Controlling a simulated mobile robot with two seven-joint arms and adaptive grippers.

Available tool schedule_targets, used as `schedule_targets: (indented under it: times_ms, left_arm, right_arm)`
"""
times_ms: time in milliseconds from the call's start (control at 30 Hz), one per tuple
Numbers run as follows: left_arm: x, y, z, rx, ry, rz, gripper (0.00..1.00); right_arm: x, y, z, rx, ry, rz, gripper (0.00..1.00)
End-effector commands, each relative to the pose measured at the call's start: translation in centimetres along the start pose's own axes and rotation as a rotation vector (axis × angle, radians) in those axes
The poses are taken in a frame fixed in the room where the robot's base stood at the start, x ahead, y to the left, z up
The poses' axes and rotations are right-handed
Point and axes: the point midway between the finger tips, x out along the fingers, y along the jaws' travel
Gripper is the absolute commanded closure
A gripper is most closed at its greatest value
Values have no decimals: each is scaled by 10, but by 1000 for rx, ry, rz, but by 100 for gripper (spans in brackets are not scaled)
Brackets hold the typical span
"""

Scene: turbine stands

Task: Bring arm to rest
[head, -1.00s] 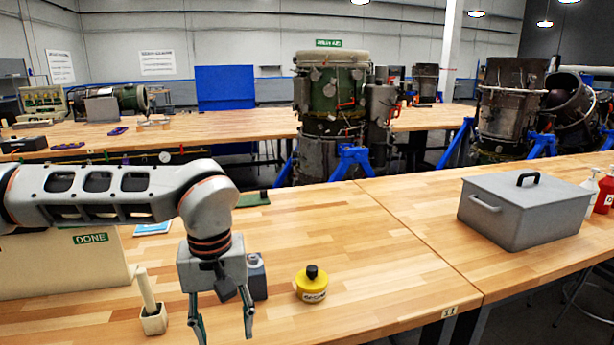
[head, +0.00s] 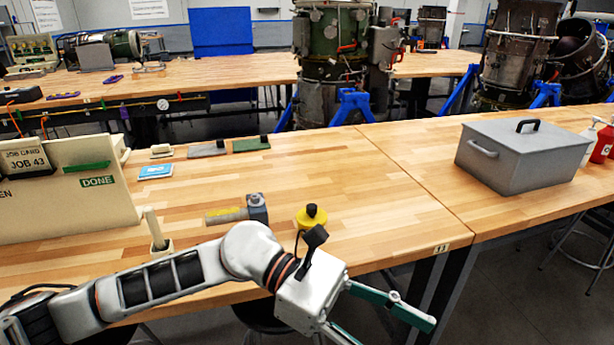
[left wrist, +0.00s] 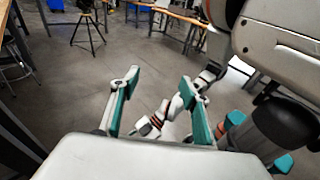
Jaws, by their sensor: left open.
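My left arm (head: 175,283) comes in from the lower left over the front edge of the near bench in the head view. My left gripper (head: 385,326) is beyond that edge, over the floor, pointing right and down. Its fingers are spread with nothing between them. In the left wrist view the same gripper (left wrist: 160,84) has its two teal-padded fingers apart, with grey floor and a jointed arm part of mine behind the gap. More teal-padded parts show at that view's lower right; I cannot tell if they are my right gripper's fingers. The head view shows no right gripper.
On the near bench (head: 375,200) are a yellow pot (head: 311,217), a hammer (head: 228,215), a cream holder (head: 160,247) with an upright handle, a job board (head: 55,205) and a grey lidded box (head: 525,160). The forearm passes close to the holder. Stools stand below.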

Motion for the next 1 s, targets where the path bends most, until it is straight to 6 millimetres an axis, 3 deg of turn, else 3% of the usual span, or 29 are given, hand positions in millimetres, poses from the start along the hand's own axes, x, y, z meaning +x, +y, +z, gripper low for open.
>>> schedule_targets:
  times_ms: [100, 233, 367, 467, 567, 733, 867, 1000]
  left_arm:
    - [1, 16, 27, -223, -247, 88, 54]
    - [-20, 42, 44, -483, -508, 176, 54]
    - [-56, 71, 38, -754, -770, 258, 54]
    - [-90, 90, 17, -969, -973, 315, 54]
    - [-127, 102, -22, -1186, -1180, 371, 54]
    - [-185, 100, -117, -1545, -1545, 458, 54]
    - [-216, 76, -198, -1775, -1808, 517, 54]
    - [-236, 30, -282, -1977, -2079, 577, 54]
  right_arm:
    - [0, -1, 0, 0, 0, -1, 55]
    - [0, -1, 0, 0, 0, -1, 55]
    - [0, -1, 0, 0, 0, -2, 55]
    - [0, -1, 0, 0, 0, -2, 55]
    - [0, -1, 0, 0, 0, -2, 55]
    - [0, -1, 0, 0, 0, -2, 55]
    - [0, -1, 0, 0, 0, -2, 55]
    - [0, -1, 0, 0, 0, -1, 55]
